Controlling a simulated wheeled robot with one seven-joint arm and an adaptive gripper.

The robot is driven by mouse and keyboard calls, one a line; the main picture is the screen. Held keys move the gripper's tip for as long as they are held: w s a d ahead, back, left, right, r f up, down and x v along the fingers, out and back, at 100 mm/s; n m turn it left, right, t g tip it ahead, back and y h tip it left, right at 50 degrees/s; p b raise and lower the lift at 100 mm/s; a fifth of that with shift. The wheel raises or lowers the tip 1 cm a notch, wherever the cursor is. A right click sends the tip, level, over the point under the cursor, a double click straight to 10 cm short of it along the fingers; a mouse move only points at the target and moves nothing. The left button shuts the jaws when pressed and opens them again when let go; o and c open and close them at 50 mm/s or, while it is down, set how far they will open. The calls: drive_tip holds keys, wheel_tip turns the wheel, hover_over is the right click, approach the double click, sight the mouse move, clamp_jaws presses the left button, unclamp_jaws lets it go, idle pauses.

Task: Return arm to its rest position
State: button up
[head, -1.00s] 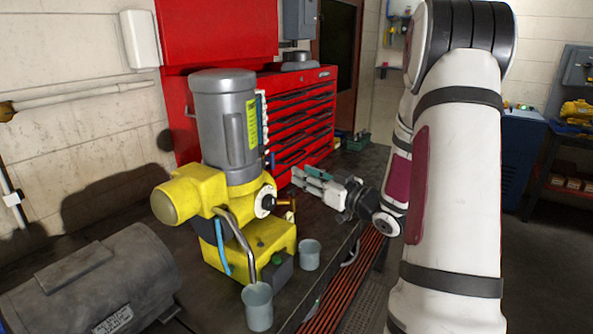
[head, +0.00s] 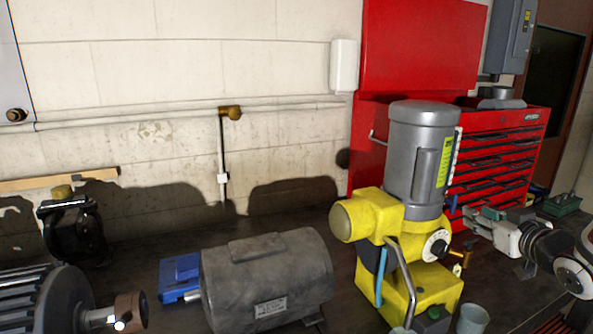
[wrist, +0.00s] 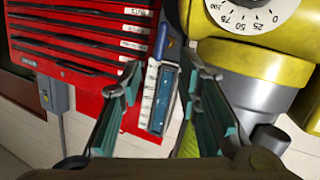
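My gripper (head: 487,219) is at the right of the head view, to the right of the yellow and grey pump motor (head: 415,175). My arm's wrist joint (head: 560,262) shows behind it at the right edge. In the wrist view my gripper (wrist: 168,85) has its two teal-padded fingers spread apart with nothing held between them. Beyond the fingers in that view are the yellow pump body with its white dial (wrist: 250,15) and the red tool chest (wrist: 85,60). The rest of my arm is out of the head view.
A grey motor (head: 268,280) with a label plate lies on the dark bench, beside a blue block (head: 180,278). A finned motor (head: 45,303) and a black vise-like object (head: 73,230) are at left. A small grey cup (head: 473,319) stands before the pump.

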drive_tip(key=s+a+r+m+g+h, duration=0.1)
drive_tip(key=s+a+r+g+h, duration=0.2)
drive_tip(key=a+r, duration=0.1)
drive_tip(key=s+a+g+y, duration=0.1)
drive_tip(key=s+a+g, duration=0.2)
drive_tip(key=s+a, duration=0.7)
drive_tip(key=s+a+f+m+g+y, duration=0.1)
drive_tip(key=s+a+g, duration=0.3)
drive_tip(key=s+a, duration=0.5)
drive_tip(key=s+y, duration=0.1)
drive_tip(key=s, duration=0.6)
drive_tip(key=shift+a+g, duration=0.3)
drive_tip(key=shift+a, duration=0.05)
drive_tip(key=shift+w, duration=0.1)
